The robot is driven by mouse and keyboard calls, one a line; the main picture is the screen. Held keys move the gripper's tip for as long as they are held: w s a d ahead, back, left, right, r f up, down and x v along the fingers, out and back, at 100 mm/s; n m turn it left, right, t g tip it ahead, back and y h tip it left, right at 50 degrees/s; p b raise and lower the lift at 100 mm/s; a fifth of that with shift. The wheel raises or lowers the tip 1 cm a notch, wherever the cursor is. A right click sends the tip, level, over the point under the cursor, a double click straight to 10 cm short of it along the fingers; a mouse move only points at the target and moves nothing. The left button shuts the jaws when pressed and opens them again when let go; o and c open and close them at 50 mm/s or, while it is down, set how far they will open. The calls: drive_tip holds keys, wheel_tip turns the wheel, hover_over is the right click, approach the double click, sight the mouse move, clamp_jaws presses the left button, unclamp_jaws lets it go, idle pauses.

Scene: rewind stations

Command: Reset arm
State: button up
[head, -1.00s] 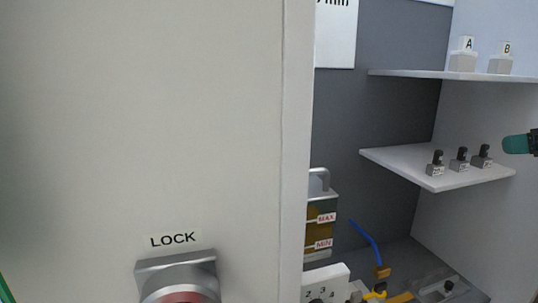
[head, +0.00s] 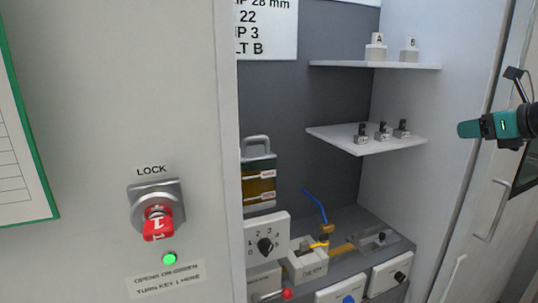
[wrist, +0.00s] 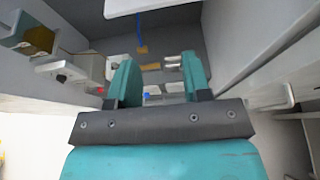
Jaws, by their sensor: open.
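My gripper shows in the wrist view (wrist: 153,82) with its two teal fingers apart and nothing between them. In the head view, the teal end of my arm (head: 497,126) is at the right edge, in front of the grey right-hand wall and level with the lower shelf. It touches nothing that I can see. The open cabinet lies beyond the fingers in the wrist view.
A red key (head: 158,228) sits in the LOCK plate, above a lit green lamp (head: 169,258). The cabinet holds an upper shelf (head: 340,64) with blocks A and B, a lower shelf (head: 345,140) with several small fittings, an oil reservoir (head: 259,187) and a selector dial (head: 265,246).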

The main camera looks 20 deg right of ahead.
drive_tip(key=w+a+f+n+g+y+b, duration=0.1)
drive_tip(key=a+f+n+g+y, duration=0.1)
drive_tip(key=a+n, duration=0.65)
drive_tip(key=w+a+f+n+g+y, duration=0.1)
drive_tip(key=a+f+n+g, duration=0.3)
drive_tip(key=a, duration=0.8)
drive_tip(key=w+a+f+n+g+y+b, duration=0.1)
drive_tip(key=w+a+n+y, duration=0.1)
drive_tip(key=a+n, duration=0.7)
drive_tip(key=s+a+f+n+g, duration=0.3)
drive_tip(key=s+a+n, duration=0.5)
drive_tip(key=s+n, duration=0.1)
drive_tip(key=s+a+f+n+g+h+b, duration=0.1)
drive_tip(key=s+a+f+n+g, duration=0.2)
drive_tip(key=s+a+n, duration=0.6)
drive_tip(key=shift+s+a+f+n+h, duration=0.15)
drive_tip(key=shift+s+f+n+h, duration=0.15)
drive_tip(key=shift+s+f+n, duration=0.4)
